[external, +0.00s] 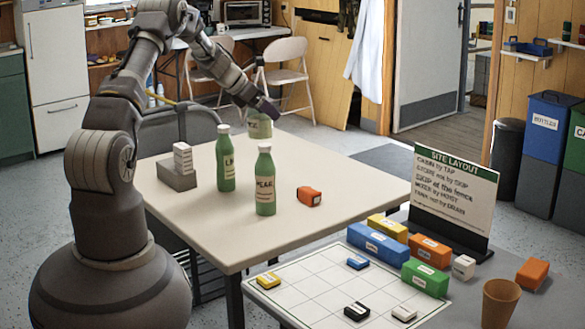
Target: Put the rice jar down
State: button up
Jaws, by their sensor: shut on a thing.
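My gripper (266,110) is at the far side of the pale table (340,190), shut on a green jar (259,127) with a pale label. The label is too small to read, so I cannot confirm that it is the rice jar. The gripper covers the jar's top. The jar looks upright; I cannot tell whether its base touches the tabletop or hangs just above it.
Two green bottles (225,160) (265,183) stand nearer on the table, with an orange block (309,196) to their right. The table's right part is clear. A sign (452,195) stands on the front table.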

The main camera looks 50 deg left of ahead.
notch_tip(320, 180, up, 3)
jog(key=shift+s+r, duration=0.1)
jog(key=s+d+m+g+h+p, duration=0.1)
jog(key=s+d+m+h+p, duration=0.15)
jog(key=s+d, duration=0.7)
jog(key=s+d+m+g+h+p, duration=0.15)
jog(key=s+d+m, duration=0.35)
jog(key=s, duration=0.8)
jog(key=s+d+m+g+h+p, duration=0.1)
jog(key=s+d+m+g+h, duration=0.15)
jog(key=s+d, duration=0.7)
notch_tip(320, 180, down, 16)
jog(key=s+a, duration=0.2)
jog(key=shift+t, duration=0.4)
jog(key=w+a+f+b, duration=0.1)
jog(key=w, duration=0.4)
jog(key=w+a+f+b, duration=0.1)
jog(key=w+a+f, duration=0.1)
jog(key=w, duration=0.3)
jog(key=w+a+f+b, duration=0.1)
jog(key=w+a+f, duration=0.1)
jog(key=w, duration=0.3)
jog(key=shift+w+f, duration=0.15)
jog(key=shift+w, duration=0.2)
jog(key=o, duration=1.2)
